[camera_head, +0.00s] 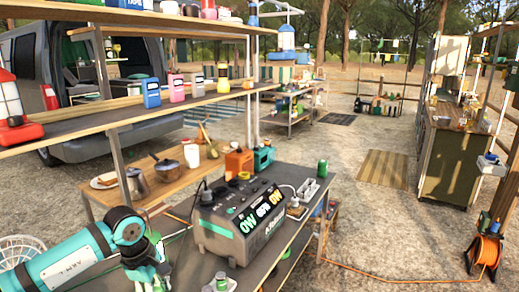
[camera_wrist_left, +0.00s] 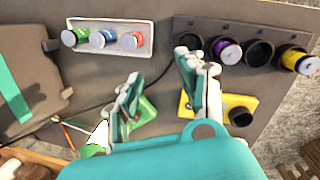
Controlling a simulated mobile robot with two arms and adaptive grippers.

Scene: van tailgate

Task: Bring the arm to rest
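My left arm comes in from the lower left of the head view, with its teal and white gripper (camera_head: 155,262) over the near end of the dark table (camera_head: 205,270). In the left wrist view the two fingers of the gripper (camera_wrist_left: 163,88) stand well apart, with bare table and part of a green object (camera_wrist_left: 147,110) seen between and beyond them. Nothing is held between the fingertips. My right arm and gripper do not show in either view.
A grey power station (camera_head: 240,220) stands on the table close to my left gripper. In the wrist view there are a white tray (camera_wrist_left: 148,40) with three small cylinders, a dark holder (camera_wrist_left: 260,32) and a yellow block (camera_wrist_left: 222,108). Shelves (camera_head: 150,112) rise behind.

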